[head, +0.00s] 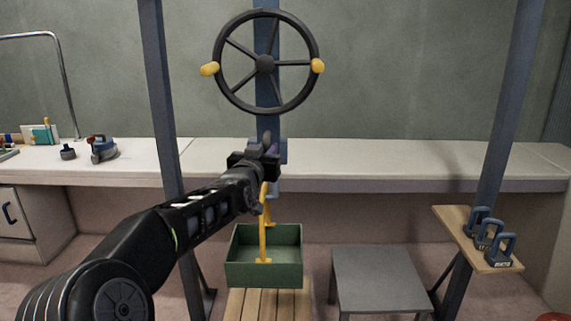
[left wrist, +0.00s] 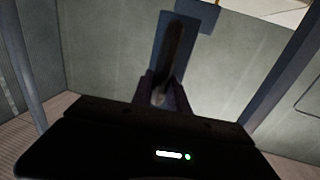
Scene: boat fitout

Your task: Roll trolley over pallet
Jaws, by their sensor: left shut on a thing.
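My left gripper (head: 268,148) is at the blue post below the hand wheel. It is shut on a dark bar-like handle, which shows between the fingers in the left wrist view (left wrist: 176,45). The handle stands in front of a blue plate (left wrist: 203,50). A green crate (head: 262,275), with a yellow hook and bar (head: 263,240) at it, is above or on the slatted wooden pallet (head: 247,306); I cannot tell whether they touch. I cannot make out the trolley. My right gripper is out of view.
A black hand wheel (head: 265,62) with two yellow knobs is on the post. A grey stool-like table (head: 380,278) stands right of the crate. Blue frame legs (head: 165,100) flank the area. A wooden shelf (head: 463,232) holds several padlock-shaped blocks. A long bench (head: 400,160) lines the wall.

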